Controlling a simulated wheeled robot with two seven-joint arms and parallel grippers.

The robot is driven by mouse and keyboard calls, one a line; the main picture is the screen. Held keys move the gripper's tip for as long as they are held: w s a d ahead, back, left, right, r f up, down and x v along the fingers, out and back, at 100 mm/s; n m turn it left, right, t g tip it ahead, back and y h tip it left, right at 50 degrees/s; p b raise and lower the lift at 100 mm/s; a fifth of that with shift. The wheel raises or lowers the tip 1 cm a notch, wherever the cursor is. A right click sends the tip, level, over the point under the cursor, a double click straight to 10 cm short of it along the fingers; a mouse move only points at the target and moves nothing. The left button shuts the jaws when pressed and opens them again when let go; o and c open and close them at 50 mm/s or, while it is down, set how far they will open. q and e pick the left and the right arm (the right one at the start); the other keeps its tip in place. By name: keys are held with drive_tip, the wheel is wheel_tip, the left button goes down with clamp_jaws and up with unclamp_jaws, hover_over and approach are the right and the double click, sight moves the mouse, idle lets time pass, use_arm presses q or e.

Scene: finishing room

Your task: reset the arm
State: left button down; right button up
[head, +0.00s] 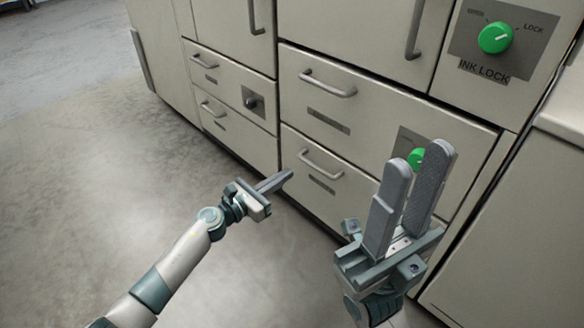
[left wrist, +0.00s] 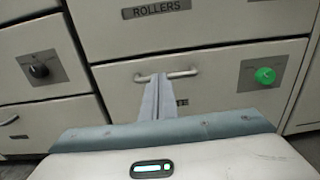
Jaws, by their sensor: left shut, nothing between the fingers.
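My left gripper (head: 289,173) is shut and empty, its fingers together. In the head view it sits in front of the lower drawers, just left of a lower bar handle (head: 322,165). In the left wrist view the shut fingers (left wrist: 159,80) overlap that drawer's handle (left wrist: 183,73) in the picture; I cannot tell if they touch it. The fingers hide part of the drawer's label. My right gripper (head: 419,157) is in the front right of the head view, fingers upward and apart, with nothing between them.
A beige cabinet has several drawers and doors with bar handles. A green knob (head: 495,38) sits on a plate marked INK LOCK; another green knob (left wrist: 264,75) is right of the drawer handle. A black knob (left wrist: 40,71) is on the left drawer. Bare floor (head: 80,160) lies left.

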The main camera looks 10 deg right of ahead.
use_arm(q)
drive_tip(key=shift+s+a, duration=0.2)
drive_tip(key=shift+a, duration=0.1)
idle(0.4)
